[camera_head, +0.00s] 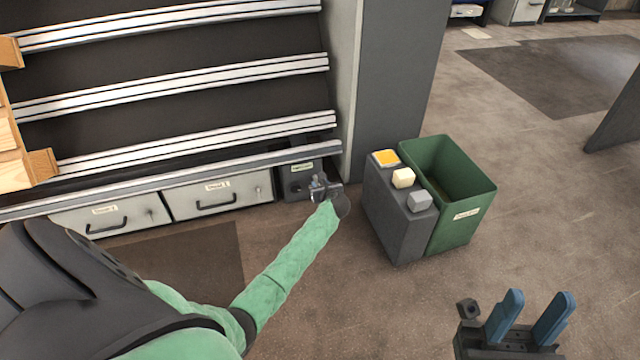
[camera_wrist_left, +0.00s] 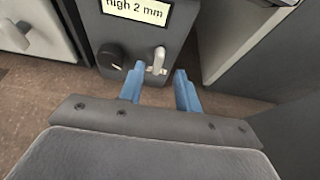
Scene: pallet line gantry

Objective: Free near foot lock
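In the left wrist view a dark grey box (camera_wrist_left: 140,30) carries a light lever (camera_wrist_left: 158,58) and a round black knob (camera_wrist_left: 111,58). The printed label (camera_wrist_left: 135,10) on it is cut off and reads "high 2 mm". My left gripper (camera_wrist_left: 160,72) is open, its blue fingertips just below and either side of the lever; I cannot tell whether they touch it. In the head view the box (camera_head: 297,187) is low at the rack's right end, partly hidden by my left gripper (camera_head: 324,188). My right gripper (camera_head: 528,318) is open and empty at the lower right.
A rack with sloped shelves (camera_head: 180,85) and labelled drawers (camera_head: 218,196) fills the left. A grey pillar (camera_head: 395,80) stands beside it. A grey stand with small blocks (camera_head: 395,215) and a green bin (camera_head: 470,190) are right of my left gripper.

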